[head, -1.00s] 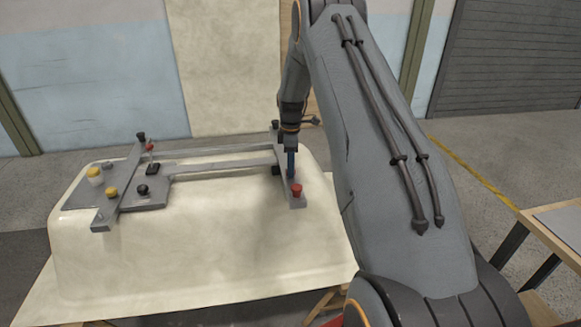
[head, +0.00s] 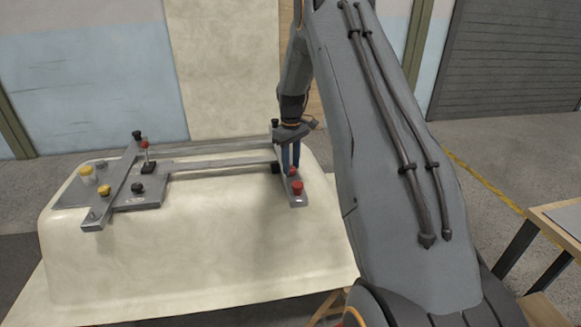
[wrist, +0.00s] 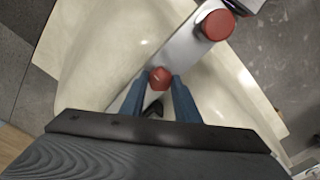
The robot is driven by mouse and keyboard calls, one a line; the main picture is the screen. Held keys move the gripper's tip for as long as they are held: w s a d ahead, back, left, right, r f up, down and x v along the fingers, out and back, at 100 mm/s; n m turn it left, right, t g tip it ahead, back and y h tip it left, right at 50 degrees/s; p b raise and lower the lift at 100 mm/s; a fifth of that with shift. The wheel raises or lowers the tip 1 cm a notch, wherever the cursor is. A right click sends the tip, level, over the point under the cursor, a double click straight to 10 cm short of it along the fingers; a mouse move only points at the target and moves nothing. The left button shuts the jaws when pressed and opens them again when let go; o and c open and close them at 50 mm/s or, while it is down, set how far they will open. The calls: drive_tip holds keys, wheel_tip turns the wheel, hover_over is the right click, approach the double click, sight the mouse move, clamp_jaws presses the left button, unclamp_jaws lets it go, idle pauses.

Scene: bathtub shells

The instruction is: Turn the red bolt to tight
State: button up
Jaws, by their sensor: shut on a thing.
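The red bolt (wrist: 160,78) has a small faceted head and stands on the grey metal bar (wrist: 178,52) of the fixture. In the head view the bolt (head: 292,171) shows at the lower ends of my blue fingers. My gripper (wrist: 158,84) is shut on the bolt, with one finger on each side of its head. In the head view my gripper (head: 291,166) points down at the bar from above. The bolt's shank is hidden, so I cannot tell how far it is turned in.
A larger red knob (head: 297,187) stands close in front of the bolt on the same bar; it also shows in the wrist view (wrist: 217,25). The cream tub shell (head: 200,235) lies below. Yellow knobs (head: 87,172) and black knobs (head: 137,187) stand on the left plate.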

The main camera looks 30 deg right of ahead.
sight(291, 167)
drive_tip(key=m+b, duration=0.1)
drive_tip(key=m, duration=0.3)
drive_tip(key=shift+m, duration=0.3)
drive_tip(key=m+b, duration=0.1)
drive_tip(key=m, duration=0.2)
drive_tip(key=shift+w+m, duration=0.1)
drive_tip(key=shift+m, duration=0.3)
drive_tip(key=m+b, duration=0.1)
drive_tip(key=m, duration=0.2)
drive_tip(key=shift+m, duration=0.3)
drive_tip(key=shift+m+b, duration=0.45)
drive_tip(key=shift+m, duration=1.45)
drive_tip(key=o, duration=1)
drive_tip(key=shift+o, duration=0.2)
drive_tip(key=shift+r+b, duration=0.85)
drive_tip(key=shift+r, duration=3.1)
